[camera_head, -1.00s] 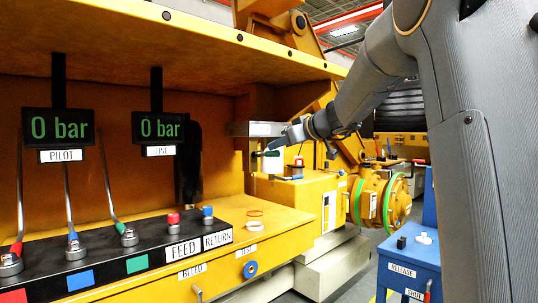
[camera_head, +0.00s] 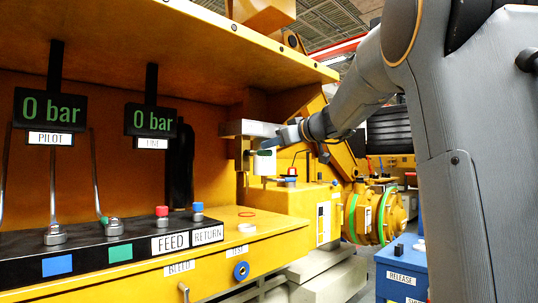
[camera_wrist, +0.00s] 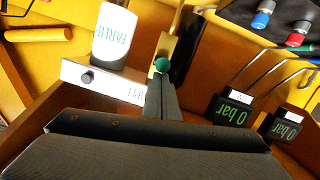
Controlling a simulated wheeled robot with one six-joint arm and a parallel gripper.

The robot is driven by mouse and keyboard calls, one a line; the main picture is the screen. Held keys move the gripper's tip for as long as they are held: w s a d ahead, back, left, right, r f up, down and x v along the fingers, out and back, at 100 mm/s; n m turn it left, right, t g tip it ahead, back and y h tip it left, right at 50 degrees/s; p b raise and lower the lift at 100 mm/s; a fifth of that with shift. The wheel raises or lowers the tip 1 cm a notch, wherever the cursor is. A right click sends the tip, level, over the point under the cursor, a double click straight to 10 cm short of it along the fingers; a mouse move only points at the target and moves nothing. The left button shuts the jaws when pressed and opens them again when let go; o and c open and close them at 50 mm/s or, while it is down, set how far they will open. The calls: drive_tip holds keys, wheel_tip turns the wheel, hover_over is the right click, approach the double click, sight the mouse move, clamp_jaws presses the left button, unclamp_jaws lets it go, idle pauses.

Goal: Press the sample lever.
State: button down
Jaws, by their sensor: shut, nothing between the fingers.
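The sample lever shows in the wrist view as a green ball knob (camera_wrist: 162,65), right at the tips of my gripper (camera_wrist: 163,82). I cannot tell whether the tips touch it. In the head view the green knob (camera_head: 264,153) sits at the sampling fixture, just below my gripper (camera_head: 271,145). My gripper is shut and empty. A pale bracket (camera_wrist: 105,82) with a partly hidden label ending in "PLE" lies beside it in the wrist view. A white bottle (camera_wrist: 112,38) with green print stands by the bracket. The lever's arm is mostly hidden.
Two displays, PILOT (camera_head: 50,109) and LINE (camera_head: 151,121), read 0 bar. A yellow overhang (camera_head: 190,40) is above. A blue box (camera_head: 401,272) stands at right.

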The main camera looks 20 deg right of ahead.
sight(271, 154)
drive_tip(key=shift+s+f+t+y+b, duration=0.1)
drive_tip(key=shift+f+t+y+b, duration=0.45)
drive_tip(key=shift+b, duration=4.55)
drive_tip(key=shift+f+t+y+b, duration=0.15)
drive_tip(key=shift+f+t+b, duration=0.8)
drive_tip(key=shift+b, duration=4.1)
drive_tip(key=shift+f, duration=0.15)
drive_tip(key=s+d+r, duration=0.3)
drive_tip(key=s, duration=0.7)
drive_tip(key=shift+s+d+r, duration=0.2)
drive_tip(key=shift+s+r, duration=0.2)
